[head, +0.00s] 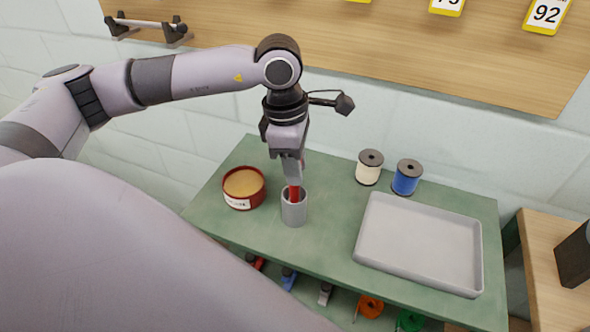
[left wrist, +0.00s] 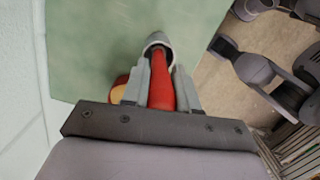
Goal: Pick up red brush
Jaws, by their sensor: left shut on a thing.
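The red brush (head: 294,193) stands upright in a grey cylindrical cup (head: 294,211) on the green table. Its lower part is hidden inside the cup. My left gripper (head: 293,178) comes down from above and is shut on the brush just over the cup's rim. In the left wrist view, the brush's red handle (left wrist: 162,82) lies between the two fingers of my left gripper (left wrist: 160,88), with the cup's rim (left wrist: 158,42) beyond it. My right gripper is not in view.
A red tin (head: 243,188) stands left of the cup on the green table (head: 325,240). A cream spool (head: 368,169), a blue spool (head: 407,178) and a grey tray (head: 420,245) are to the right. A wooden board (head: 400,50) hangs on the wall behind.

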